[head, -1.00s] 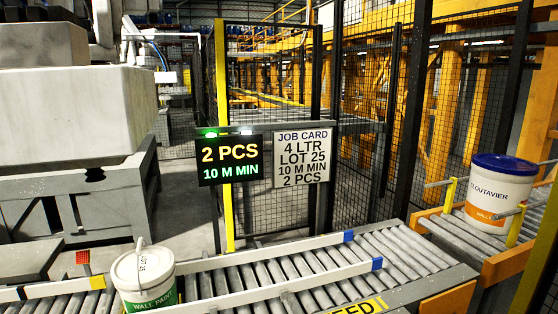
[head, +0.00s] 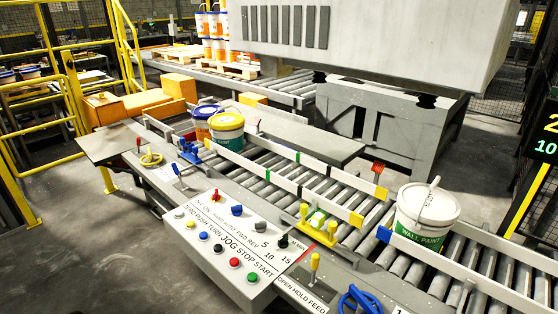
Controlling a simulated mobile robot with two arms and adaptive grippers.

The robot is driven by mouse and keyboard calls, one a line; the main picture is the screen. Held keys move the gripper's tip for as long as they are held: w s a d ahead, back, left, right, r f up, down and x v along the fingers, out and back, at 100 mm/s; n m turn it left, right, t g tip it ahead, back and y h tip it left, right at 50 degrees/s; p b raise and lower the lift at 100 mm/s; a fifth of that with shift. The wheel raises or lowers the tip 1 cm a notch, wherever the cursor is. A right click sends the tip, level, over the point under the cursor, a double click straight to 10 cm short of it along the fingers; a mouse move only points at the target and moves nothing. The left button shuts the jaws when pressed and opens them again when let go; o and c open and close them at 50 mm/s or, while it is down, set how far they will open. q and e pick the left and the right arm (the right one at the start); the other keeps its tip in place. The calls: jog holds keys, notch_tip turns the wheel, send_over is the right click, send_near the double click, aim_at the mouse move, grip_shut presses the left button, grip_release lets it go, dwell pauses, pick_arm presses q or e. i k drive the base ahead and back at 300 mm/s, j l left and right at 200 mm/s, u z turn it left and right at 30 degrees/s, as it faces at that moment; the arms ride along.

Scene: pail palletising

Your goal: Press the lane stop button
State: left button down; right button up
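A sloped grey control panel (head: 225,240) stands at the near side of the roller conveyor in the head view. Its lower row holds several buttons, among them a red button (head: 234,262) and a green button (head: 252,277) at the right end. The printed row above reads "JOG STOP START"; the red button lines up with STOP by order. Nothing covers the red button. Neither of my grippers is in view.
A white wall paint pail (head: 426,216) stands on the roller conveyor (head: 345,205) at right. Two pails (head: 226,130) stand farther up the line. A yellow railing (head: 60,120) is at left.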

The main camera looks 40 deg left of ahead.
aim_at(234, 262)
jog(key=u, duration=1.55)
